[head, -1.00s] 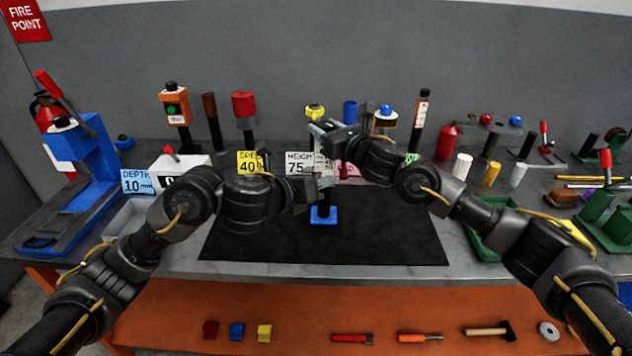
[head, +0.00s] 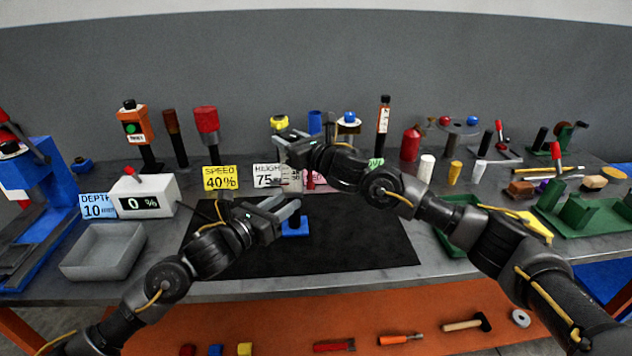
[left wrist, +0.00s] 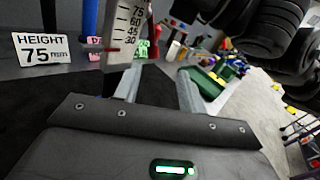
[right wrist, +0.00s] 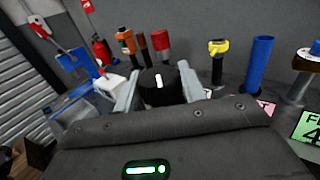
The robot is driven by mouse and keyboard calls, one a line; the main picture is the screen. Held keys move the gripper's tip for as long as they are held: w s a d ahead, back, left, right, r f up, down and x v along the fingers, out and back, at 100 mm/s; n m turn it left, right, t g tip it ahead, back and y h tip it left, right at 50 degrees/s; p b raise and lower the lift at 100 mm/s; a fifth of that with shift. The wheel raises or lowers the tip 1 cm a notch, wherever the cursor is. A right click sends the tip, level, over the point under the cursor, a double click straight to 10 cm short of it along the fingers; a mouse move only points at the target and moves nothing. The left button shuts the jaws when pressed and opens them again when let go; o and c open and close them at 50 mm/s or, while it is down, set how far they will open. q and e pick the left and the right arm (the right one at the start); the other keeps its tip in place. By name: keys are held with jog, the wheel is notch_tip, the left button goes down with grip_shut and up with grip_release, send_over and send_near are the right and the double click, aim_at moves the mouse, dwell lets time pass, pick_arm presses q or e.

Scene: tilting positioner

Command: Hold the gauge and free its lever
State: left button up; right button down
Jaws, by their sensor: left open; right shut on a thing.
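The gauge has a pale upright scale (head: 294,181) and a blue base (head: 296,229) on the black mat. Its scale, marked 75 to 30, shows close up in the left wrist view (left wrist: 124,32). My right gripper (head: 288,145) is shut at the gauge's top. In the right wrist view its fingers hold a round black knob (right wrist: 160,83) with a white mark. My left gripper (head: 289,212) is open and empty, low in front of the gauge. In its wrist view the scale stands beyond the left finger. I cannot make out the lever clearly.
A HEIGHT 75 mm card (head: 267,176) and a yellow SPEED 40% card (head: 221,178) stand behind the mat (head: 340,240). A grey tray (head: 103,252) and a white 0 % display box (head: 145,195) are at left. The mat's right part is clear.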

aim_at(310, 175)
pick_arm(q)
jog(key=x, duration=1.2)
jog(key=shift+s+d, duration=0.15)
grip_shut()
